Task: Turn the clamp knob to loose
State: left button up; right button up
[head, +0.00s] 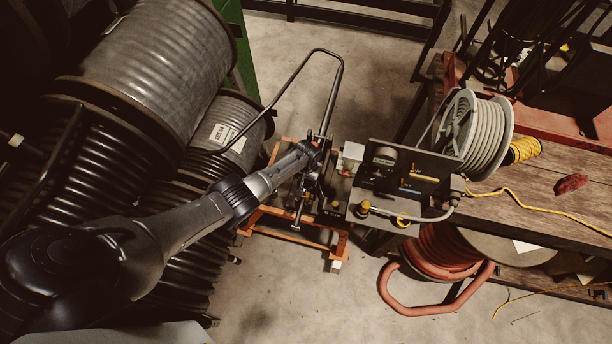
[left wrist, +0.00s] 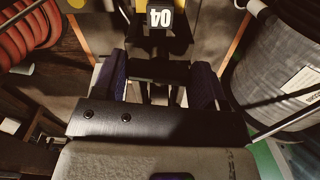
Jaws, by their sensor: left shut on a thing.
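My left gripper (head: 312,152) reaches in from the left to the hose crimper (head: 325,190), which stands on an orange frame. In the left wrist view its two blue-padded fingers (left wrist: 158,82) are shut on a dark bar-like part (left wrist: 160,71), which I take to be the clamp knob. The knob is mostly hidden by the gripper in the head view, and its turn position cannot be read. My right gripper is not in view.
Large hose drums (head: 160,55) crowd the left side. A control box (head: 408,175) stands right of the crimper. A white hose reel (head: 480,130) sits on the wooden bench (head: 560,195), with a red hose coil (head: 440,255) below. The concrete floor in front is clear.

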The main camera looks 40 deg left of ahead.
pick_arm(q)
jog(key=shift+w+r+n, duration=0.2)
jog(key=shift+w+n, duration=0.1)
jog(key=shift+n, duration=0.6)
